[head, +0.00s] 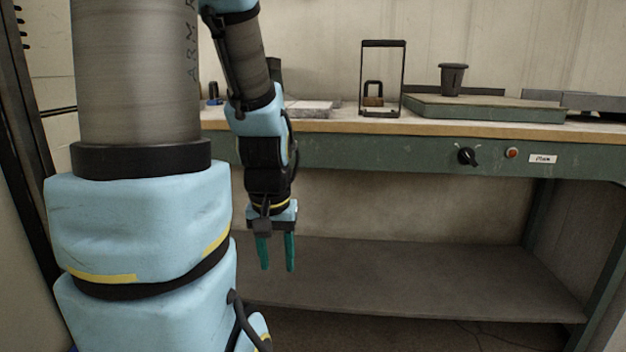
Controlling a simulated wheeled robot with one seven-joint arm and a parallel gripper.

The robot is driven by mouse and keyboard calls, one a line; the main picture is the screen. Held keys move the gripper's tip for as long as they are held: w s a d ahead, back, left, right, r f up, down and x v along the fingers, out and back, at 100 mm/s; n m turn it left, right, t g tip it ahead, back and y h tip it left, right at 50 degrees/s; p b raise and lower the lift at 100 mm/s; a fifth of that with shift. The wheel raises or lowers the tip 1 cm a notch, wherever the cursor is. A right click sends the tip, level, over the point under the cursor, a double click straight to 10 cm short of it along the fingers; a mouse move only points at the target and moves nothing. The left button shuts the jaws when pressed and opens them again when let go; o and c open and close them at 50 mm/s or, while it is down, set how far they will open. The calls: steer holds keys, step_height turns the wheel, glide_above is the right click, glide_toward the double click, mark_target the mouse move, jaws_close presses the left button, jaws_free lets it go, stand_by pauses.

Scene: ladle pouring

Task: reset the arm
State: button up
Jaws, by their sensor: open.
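My gripper (277,262) points straight down in the head view, left of centre. Its two green fingers are apart, with nothing between them. It hangs below the level of the workbench top (330,127), in front of the bench's open space above the lower shelf. My arm comes down from the top of the picture and hides part of the bench's left side.
On the bench stand a black frame (404,80) with a small brass-coloured object (373,97) by it, and a dark cup (452,79) on a green plate (490,108). A knob (466,156) juts from the bench front. The lower shelf (420,275) is bare.

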step_height(320, 180, up, 29)
steer(key=p, duration=2.7)
